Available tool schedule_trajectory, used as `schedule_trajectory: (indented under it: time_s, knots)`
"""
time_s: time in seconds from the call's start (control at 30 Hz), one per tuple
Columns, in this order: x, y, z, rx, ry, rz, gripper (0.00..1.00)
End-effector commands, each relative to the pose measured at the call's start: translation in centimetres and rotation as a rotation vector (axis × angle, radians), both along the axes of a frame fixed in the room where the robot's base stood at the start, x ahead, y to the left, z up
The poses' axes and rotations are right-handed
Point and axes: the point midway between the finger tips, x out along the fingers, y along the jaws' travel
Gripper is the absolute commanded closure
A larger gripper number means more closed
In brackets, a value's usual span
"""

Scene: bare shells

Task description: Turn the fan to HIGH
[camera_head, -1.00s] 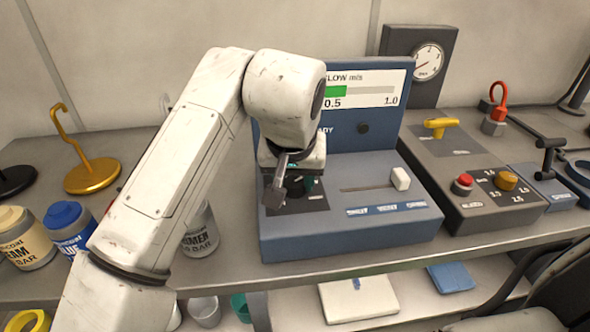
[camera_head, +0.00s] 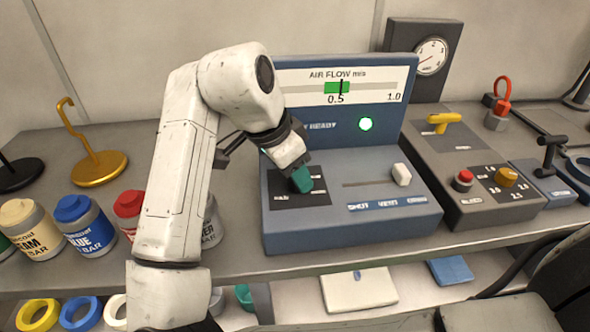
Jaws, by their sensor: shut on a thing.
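The blue air flow unit (camera_head: 345,232) stands on the bench. A green knob (camera_head: 302,181) sits on the dark square panel (camera_head: 313,198) at its left. My gripper (camera_head: 298,168) reaches down from the upper left and is shut on the knob, hiding its upper part. The panel's position labels are partly hidden and too small to read surely. The display (camera_head: 362,88) reads AIR FLOW, with a green band and a black pointer near 0.5. The ready lamp (camera_head: 366,124) glows green. A white slider handle (camera_head: 401,174) is at the right end of its slot.
A grey control box (camera_head: 470,165) with yellow, red and orange controls stands close at the right. Behind is a dial gauge (camera_head: 431,57). Several cans, including a blue one (camera_head: 84,222), and a gold hook stand (camera_head: 97,171) are at the left. The bench front edge runs below the unit.

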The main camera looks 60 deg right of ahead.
Motion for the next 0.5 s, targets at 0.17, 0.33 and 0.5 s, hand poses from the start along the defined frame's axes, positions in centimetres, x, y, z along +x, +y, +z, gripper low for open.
schedule_trajectory:
  time_s: [0.17, 0.33, 0.5]
  knots:
    - [0.06, -0.06, -0.06, 0.001, 0.001, -0.103, 0.87]
    - [0.11, -0.06, -0.06, 0.002, 0.0, -0.166, 0.87]
    - [0.13, -0.05, -0.08, 0.002, 0.0, -0.196, 0.87]
